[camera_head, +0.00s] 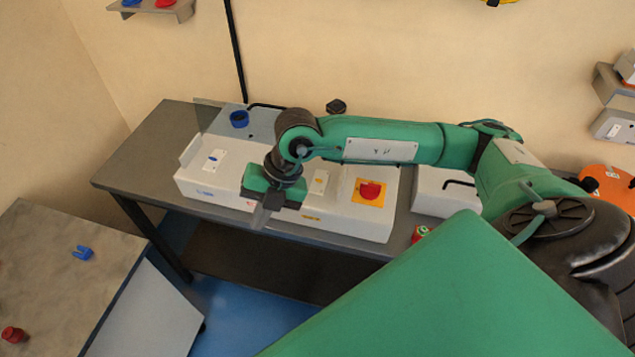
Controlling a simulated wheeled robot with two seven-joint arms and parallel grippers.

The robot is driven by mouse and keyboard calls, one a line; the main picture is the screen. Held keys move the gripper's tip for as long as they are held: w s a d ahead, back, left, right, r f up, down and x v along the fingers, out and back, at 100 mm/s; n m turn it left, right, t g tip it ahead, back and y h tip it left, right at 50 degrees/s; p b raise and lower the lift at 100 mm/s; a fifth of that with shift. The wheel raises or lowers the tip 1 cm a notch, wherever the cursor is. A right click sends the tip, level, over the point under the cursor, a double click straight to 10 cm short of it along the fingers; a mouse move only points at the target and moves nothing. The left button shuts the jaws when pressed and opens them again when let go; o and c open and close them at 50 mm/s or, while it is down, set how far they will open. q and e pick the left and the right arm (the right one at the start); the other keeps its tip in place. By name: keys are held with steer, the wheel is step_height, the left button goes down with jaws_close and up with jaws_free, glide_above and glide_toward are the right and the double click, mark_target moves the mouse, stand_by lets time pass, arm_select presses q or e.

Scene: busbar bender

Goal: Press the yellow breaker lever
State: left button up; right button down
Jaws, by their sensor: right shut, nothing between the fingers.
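I cannot make out a yellow breaker lever for sure. A yellow square plate (356,199) with a red knob (370,190) sits on the right part of the white machine (345,222). My right gripper (261,214) comes in from the right and points down over the machine's front edge, left of the yellow plate and apart from it. Its fingers are shut with nothing between them. The arm and gripper hide part of the machine's top. My left gripper is out of view.
The machine stands on a grey table (140,162) with a blue knob (239,119) at its back. Another table (50,287) at lower left holds a blue part (82,253) and a red part (13,334). An orange object (607,183) is at right.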

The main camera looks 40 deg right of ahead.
steer(key=w+d+m+t+h, duration=0.1)
steer(key=w+d+m+h, duration=0.2)
steer(key=d, duration=0.5)
steer(key=r+m+h, duration=0.1)
steer(key=h, duration=0.4)
glide_above(318, 190)
steer(key=s+a, duration=0.2)
steer(key=shift+r, duration=0.2)
steer(key=shift+f, duration=0.1)
steer(key=p+x, duration=0.1)
steer(key=x, duration=0.2)
steer(key=p+x, duration=0.1)
steer(key=x, duration=0.1)
steer(key=p+x, duration=0.1)
steer(key=x, duration=0.2)
steer(key=shift+w+f+p, duration=0.3)
steer(key=shift+w+f+t, duration=0.1)
steer(key=shift+f+t, duration=0.2)
steer(key=shift+f, duration=0.35)
steer(key=shift+d+r+y, duration=0.1)
steer(key=shift+y, duration=0.3)
